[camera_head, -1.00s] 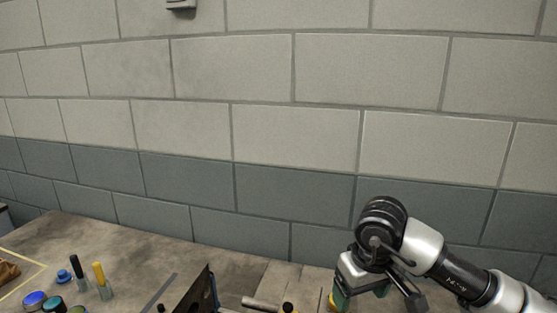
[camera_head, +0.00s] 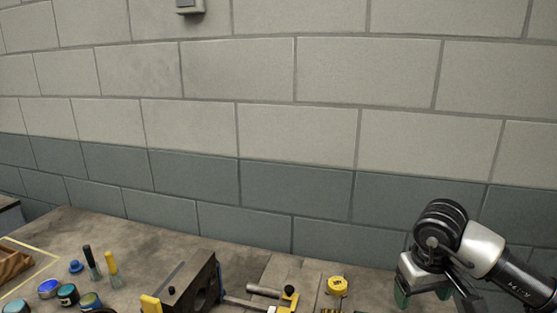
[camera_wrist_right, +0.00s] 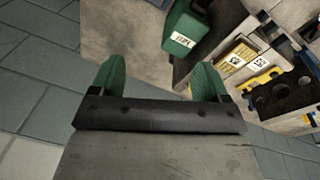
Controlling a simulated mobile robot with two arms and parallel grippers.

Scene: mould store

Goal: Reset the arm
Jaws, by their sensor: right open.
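My right arm comes in from the right in the head view, over the back right of the worktop (camera_head: 225,252). Its right gripper (camera_head: 423,297) points down, with green fingertips set apart and nothing visible between them. In the right wrist view the same gripper (camera_wrist_right: 160,80) shows its two green fingers wide apart, with bare worktop or wall behind them. What lies under it is cut off by the lower edge of the head view. My left gripper is not in view.
A round yellow thing (camera_head: 337,287) sits left of the gripper. A dark block with a hole (camera_head: 205,285), a clamp-like tool (camera_head: 264,291), markers (camera_head: 112,268) and jars (camera_head: 50,288) stand further left. The wrist view shows a green labelled box (camera_wrist_right: 184,30). A block wall (camera_head: 300,130) rises behind.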

